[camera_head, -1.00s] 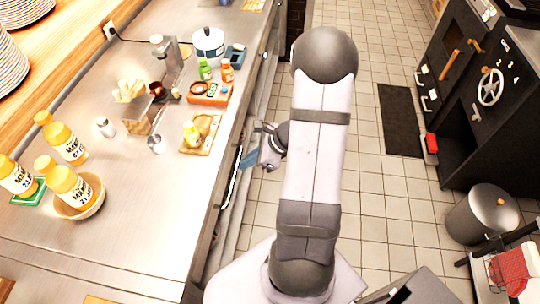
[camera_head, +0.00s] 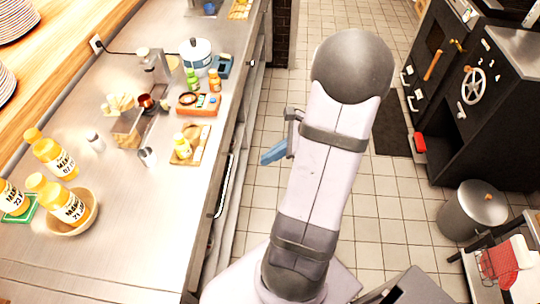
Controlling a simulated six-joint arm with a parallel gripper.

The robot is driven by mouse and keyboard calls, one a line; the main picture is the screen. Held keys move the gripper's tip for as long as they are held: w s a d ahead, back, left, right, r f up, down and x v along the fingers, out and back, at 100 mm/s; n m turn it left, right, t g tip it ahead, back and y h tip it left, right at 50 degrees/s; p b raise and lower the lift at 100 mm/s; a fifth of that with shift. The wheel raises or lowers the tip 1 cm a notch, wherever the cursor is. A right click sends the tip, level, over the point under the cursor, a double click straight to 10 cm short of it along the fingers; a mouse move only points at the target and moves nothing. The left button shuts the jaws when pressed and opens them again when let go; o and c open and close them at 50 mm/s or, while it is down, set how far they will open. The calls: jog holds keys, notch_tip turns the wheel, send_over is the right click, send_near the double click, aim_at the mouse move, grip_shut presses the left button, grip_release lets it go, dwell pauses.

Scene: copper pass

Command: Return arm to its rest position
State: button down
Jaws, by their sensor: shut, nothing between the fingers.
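My arm rises from the bottom centre of the head view over the tiled floor, folded at a large dark elbow. My gripper (camera_head: 273,153) shows just left of the upper arm, past the counter's front edge, over the floor. Its blue finger part points down and to the left. It is shut with nothing in it. The rest of the wrist is hidden behind the arm link.
The steel counter (camera_head: 95,235) at left holds several yellow bottles, a bowl (camera_head: 78,229), a white pot (camera_head: 197,54) and an orange tray (camera_head: 204,111). A dark oven (camera_head: 478,120) and a lidded bin (camera_head: 473,210) stand at right.

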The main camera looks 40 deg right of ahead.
jog(key=shift+n, duration=0.3)
jog(key=s+a+f+n+g+h, duration=0.1)
jog(key=s+a+f+n+g, duration=0.15)
jog(key=s+n, duration=0.4)
jog(key=s+a+f+n+g+h, duration=0.1)
jog(key=s+n+g, duration=0.3)
jog(key=s+n, duration=0.3)
jog(key=w+a+r+n+h+p, duration=0.1)
jog(key=w+a+r+n, duration=0.2)
jog(key=a+n, duration=0.3)
jog(key=w+a+r+n+h+p, duration=0.2)
jog(key=w+a+r+n, duration=0.2)
jog(key=a+n, duration=0.3)
jog(key=shift+a+r+t+h, duration=0.3)
jog(key=shift+a+r+t, duration=0.2)
jog(key=shift+a, duration=0.3)
